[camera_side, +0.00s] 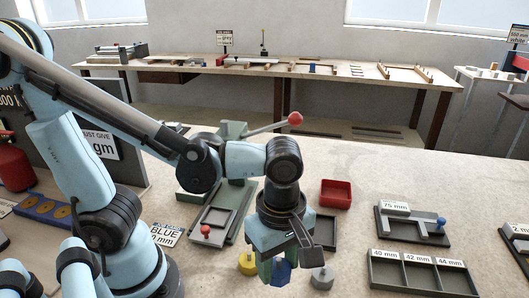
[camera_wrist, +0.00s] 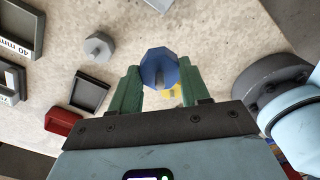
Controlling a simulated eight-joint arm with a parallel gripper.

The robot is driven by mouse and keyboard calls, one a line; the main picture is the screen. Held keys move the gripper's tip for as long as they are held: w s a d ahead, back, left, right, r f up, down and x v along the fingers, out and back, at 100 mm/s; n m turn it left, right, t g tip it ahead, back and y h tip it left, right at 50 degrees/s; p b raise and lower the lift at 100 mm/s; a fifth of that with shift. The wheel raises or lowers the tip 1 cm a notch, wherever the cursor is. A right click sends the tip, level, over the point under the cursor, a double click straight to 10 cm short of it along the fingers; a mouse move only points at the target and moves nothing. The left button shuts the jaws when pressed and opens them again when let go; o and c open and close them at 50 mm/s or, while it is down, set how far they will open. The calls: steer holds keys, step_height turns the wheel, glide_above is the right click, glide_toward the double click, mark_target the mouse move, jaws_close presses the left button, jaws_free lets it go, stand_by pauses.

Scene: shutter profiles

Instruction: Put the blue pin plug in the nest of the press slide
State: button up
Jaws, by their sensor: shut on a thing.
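My gripper (camera_side: 272,266) points down at the front of the table, shut on the blue pin plug (camera_side: 283,273). In the wrist view the plug (camera_wrist: 159,66) sits between the two green fingers, its faceted blue top and a grey pin showing. Whether it touches the table cannot be told. The press (camera_side: 232,132) stands behind and left of the gripper, with a lever ending in a red ball. Its slide (camera_side: 207,222), a grey frame with a red knob, lies in front of the press on a green base. The nest inside the frame looks empty. The wrist view does not show the press.
A yellow plug (camera_side: 247,264) stands just left of my gripper and a grey plug (camera_side: 322,278) just right. A dark tray (camera_side: 326,232) and a red bin (camera_side: 336,193) are behind. A labelled sorting tray (camera_side: 420,272) and a 75 mm gauge (camera_side: 411,226) are at right.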

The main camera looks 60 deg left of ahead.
steer(key=s+d+r, duration=0.3)
steer(key=s, duration=0.1)
steer(key=w+a+r+n, duration=0.2)
steer(key=a+r+n, duration=0.1)
steer(key=a+n, duration=1.15)
steer(key=shift+m, duration=0.45)
steer(key=a+f, duration=0.2)
steer(key=a, duration=0.2)
steer(key=a+f, duration=0.2)
steer(key=a, duration=0.2)
steer(key=a+f, duration=0.3)
steer(key=a, duration=0.1)
steer(key=shift+w+a, duration=0.25)
steer(key=shift+w, duration=0.1)
steer(key=shift+f, duration=1.95)
steer(key=shift+f, duration=0.15)
steer(key=o, duration=1.1)
steer(key=shift+c, duration=0.2)
